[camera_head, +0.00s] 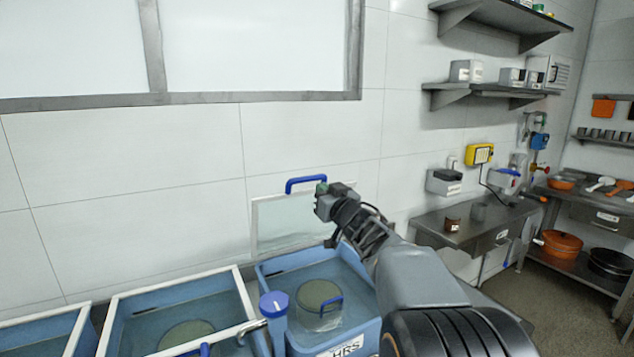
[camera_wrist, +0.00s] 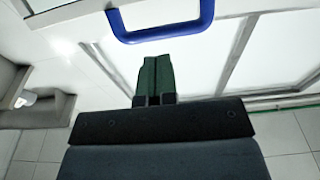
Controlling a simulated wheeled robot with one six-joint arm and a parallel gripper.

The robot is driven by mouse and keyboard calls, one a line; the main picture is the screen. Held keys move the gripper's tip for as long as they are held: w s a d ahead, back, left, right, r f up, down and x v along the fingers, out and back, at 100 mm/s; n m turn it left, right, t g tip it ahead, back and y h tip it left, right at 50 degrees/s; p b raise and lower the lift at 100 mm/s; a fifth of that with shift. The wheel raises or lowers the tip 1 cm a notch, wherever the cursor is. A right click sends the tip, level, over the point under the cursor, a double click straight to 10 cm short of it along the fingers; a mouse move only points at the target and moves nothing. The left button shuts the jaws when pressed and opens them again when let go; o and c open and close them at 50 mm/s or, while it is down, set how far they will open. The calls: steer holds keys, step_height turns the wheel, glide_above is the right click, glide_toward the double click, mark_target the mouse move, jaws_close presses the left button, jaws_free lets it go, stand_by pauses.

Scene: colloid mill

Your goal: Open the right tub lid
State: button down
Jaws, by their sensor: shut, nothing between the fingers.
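The right tub (camera_head: 368,330) is a blue box with a label on its front, and its inside is in plain view. Its clear, pale-framed lid (camera_head: 280,228) stands upright at the tub's back edge, near the wall. A blue handle (camera_head: 305,180) sticks up from the lid's top; the handle also shows large in the wrist view (camera_wrist: 163,36). My gripper (camera_head: 322,189) is beside the handle at the lid's upper right. Its green fingers (camera_wrist: 158,58) are together and empty, with their tips just short of the handle. I cannot tell whether they touch it.
A round container with a blue handle (camera_head: 320,303) sits in the right tub. A blue-capped post (camera_head: 273,305) stands between the tubs. A middle tub with a white-framed lid (camera_head: 238,282) is to the left. A steel table (camera_head: 475,228) stands at the right, below wall shelves.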

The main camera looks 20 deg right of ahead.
mark_target(311, 179)
steer(key=shift+w+a+r+p, duration=0.1)
steer(key=shift+w+r+p, duration=0.15)
steer(key=shift+w, duration=0.95)
steer(key=shift+w+r+p, duration=0.1)
steer(key=shift+w+p, duration=0.1)
steer(key=shift+w, duration=1)
steer(key=shift+w+r, duration=0.15)
steer(key=w+p, duration=0.1)
steer(key=w, duration=0.1)
steer(key=w+r+p, duration=0.1)
steer(key=p, duration=0.1)
steer(key=w+r+p, duration=0.1)
steer(key=w, duration=0.1)
steer(key=shift+w+a, duration=0.1)
steer(key=shift+w, duration=0.2)
steer(key=shift+f, duration=0.1)
